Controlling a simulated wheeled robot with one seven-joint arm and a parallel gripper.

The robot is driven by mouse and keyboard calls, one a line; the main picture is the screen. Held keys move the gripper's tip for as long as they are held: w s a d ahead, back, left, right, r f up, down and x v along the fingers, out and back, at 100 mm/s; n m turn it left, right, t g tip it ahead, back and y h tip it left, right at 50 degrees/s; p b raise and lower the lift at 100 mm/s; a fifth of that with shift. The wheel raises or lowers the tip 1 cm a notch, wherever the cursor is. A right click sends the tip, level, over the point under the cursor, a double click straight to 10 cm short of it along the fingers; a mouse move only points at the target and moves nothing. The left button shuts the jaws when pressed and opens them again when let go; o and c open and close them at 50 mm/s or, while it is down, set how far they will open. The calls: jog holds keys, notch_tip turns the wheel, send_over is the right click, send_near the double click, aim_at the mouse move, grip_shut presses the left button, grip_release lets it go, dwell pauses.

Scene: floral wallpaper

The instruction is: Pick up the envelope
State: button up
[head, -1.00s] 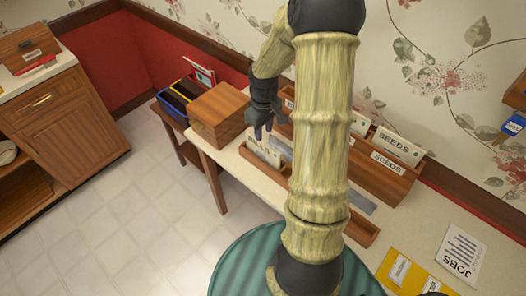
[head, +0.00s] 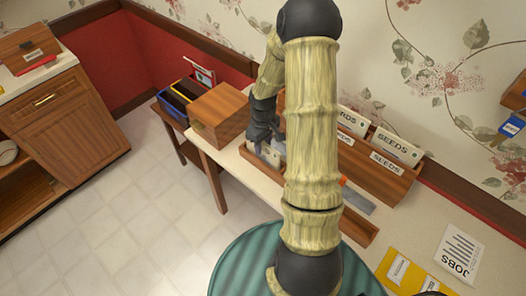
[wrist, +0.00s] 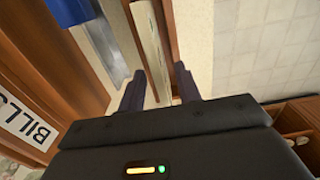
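In the head view, my gripper (head: 264,142) points down over a low, narrow wooden tray (head: 256,164) on the desk. Pale upright cards or envelopes (head: 270,155) stand in the tray, partly hidden by my gripper and arm. In the wrist view, my gripper (wrist: 159,72) is open, its two dark fingers apart. The edge of a cream, thin item (wrist: 149,40), which looks like an envelope, runs between the fingers. I cannot tell whether either finger touches it.
A wooden box (head: 221,112) stands left of the tray, and a SEEDS card box (head: 375,180) stands to the right. A BILLS label (wrist: 27,128) and a blue item (wrist: 70,10) are close in the wrist view. A JOBS sheet (head: 460,252) lies at the desk's right.

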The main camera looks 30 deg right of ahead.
jog(key=shift+c, duration=0.2)
dwell(0.3)
grip_shut()
jog(key=shift+r, duration=0.1)
notch_tip(320, 180, up, 10)
jog(key=shift+f+b, duration=0.1)
jog(key=shift+b, duration=0.2)
dwell(0.6)
